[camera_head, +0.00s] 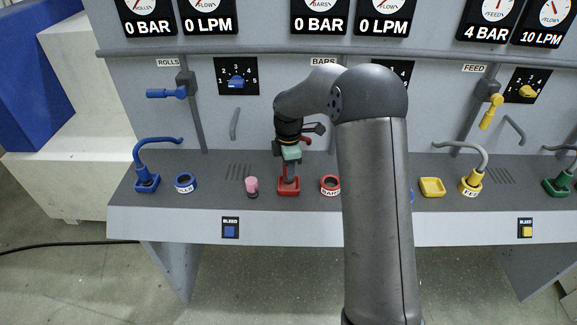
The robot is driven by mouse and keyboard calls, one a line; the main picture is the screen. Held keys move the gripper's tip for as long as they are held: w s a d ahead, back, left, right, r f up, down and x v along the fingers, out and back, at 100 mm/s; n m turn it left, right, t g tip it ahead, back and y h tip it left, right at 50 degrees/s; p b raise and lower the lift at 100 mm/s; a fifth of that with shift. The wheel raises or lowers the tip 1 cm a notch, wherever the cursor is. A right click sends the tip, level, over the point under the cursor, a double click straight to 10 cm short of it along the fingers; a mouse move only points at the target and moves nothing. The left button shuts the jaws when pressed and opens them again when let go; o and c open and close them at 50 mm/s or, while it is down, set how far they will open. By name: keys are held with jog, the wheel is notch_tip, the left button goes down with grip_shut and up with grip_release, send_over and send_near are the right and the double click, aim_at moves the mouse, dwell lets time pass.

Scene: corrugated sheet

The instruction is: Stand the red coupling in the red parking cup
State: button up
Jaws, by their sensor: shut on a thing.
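The red parking cup (288,188) is a square red holder on the grey bench ledge, left of the labelled red BARS ring. My gripper (291,158) points down directly above it, its greenish fingers shut on the red coupling. Most of the coupling is hidden by the fingers and wrist. A narrow greyish stem (289,173) shows between the fingers and the cup. I cannot tell whether it is seated in the cup or just over it. A bit of red hose or handle (306,141) shows behind the wrist.
The red BARS ring (330,185) looks empty. A pink knob (252,186) stands close left of the cup. A blue coupling stands in a square blue cup (147,184); a yellow one stands in the FEED ring (470,187).

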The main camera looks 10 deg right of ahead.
jog(key=shift+f+b, duration=0.75)
jog(key=shift+f, duration=0.55)
jog(key=o, duration=1.2)
notch_tip(320, 180, up, 17)
jog(key=b, duration=0.1)
jog(key=shift+r, duration=0.2)
jog(key=s+f+m, duration=0.2)
jog(key=s+m, duration=0.4)
jog(key=s, duration=0.5)
jog(key=s+f+m, duration=0.3)
jog(key=s+m, duration=0.3)
jog(key=s, duration=0.6)
jog(key=s+f+m, duration=0.3)
jog(key=s+m, duration=0.3)
jog(key=s, duration=0.6)
jog(key=shift+a+t, duration=0.2)
jog(key=shift+t, duration=0.1)
